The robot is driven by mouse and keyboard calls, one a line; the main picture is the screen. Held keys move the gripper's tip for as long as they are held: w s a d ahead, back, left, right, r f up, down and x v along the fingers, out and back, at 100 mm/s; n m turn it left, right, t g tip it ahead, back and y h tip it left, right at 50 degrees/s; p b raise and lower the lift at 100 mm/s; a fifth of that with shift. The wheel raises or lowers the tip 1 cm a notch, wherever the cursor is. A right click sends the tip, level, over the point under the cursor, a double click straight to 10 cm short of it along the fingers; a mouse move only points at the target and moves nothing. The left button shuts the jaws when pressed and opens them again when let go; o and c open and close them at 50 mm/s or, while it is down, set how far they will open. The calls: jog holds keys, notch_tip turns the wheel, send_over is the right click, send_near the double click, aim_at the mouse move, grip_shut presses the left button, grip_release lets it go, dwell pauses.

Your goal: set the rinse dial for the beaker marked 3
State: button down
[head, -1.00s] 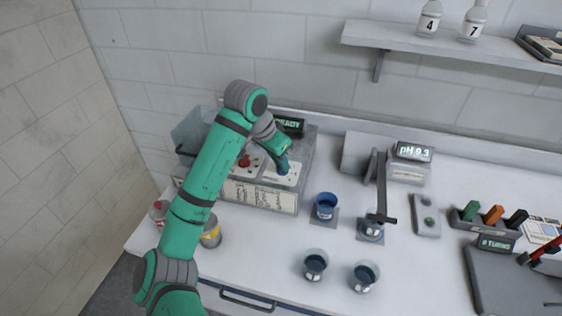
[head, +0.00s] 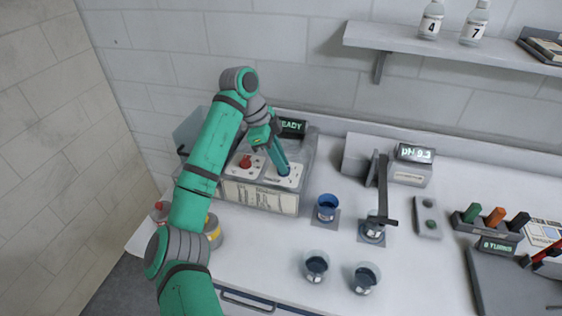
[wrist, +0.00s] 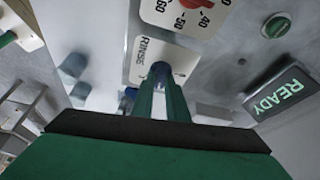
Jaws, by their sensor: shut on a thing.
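The ozone washer (head: 232,188) stands at the back left of the bench, with a panel on its front face. Its white rinse dial plate, lettered RINSE, shows in the wrist view (wrist: 140,62). My gripper (head: 284,171) is shut on the blue rinse dial (wrist: 160,69), pointing down at it. The fingers hide most of the dial, so I cannot tell its setting.
A red dial (head: 245,162) with a numbered scale sits beside the rinse dial. The washer's display (wrist: 279,93) reads READY, near a green button (wrist: 276,26). A pH meter (head: 415,153) and a shelf with bottles are to the right. Cans stand at front left.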

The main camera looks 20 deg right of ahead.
jog(key=shift+w+m, duration=0.1)
jog(key=shift+m, duration=0.6)
jog(key=shift+y, duration=0.3)
jog(key=c, duration=1.7)
grip_release()
jog(key=shift+c, duration=0.2)
jog(key=v, duration=1)
jog(key=shift+w+a+r, duration=0.2)
jog(key=shift+w+r, duration=0.1)
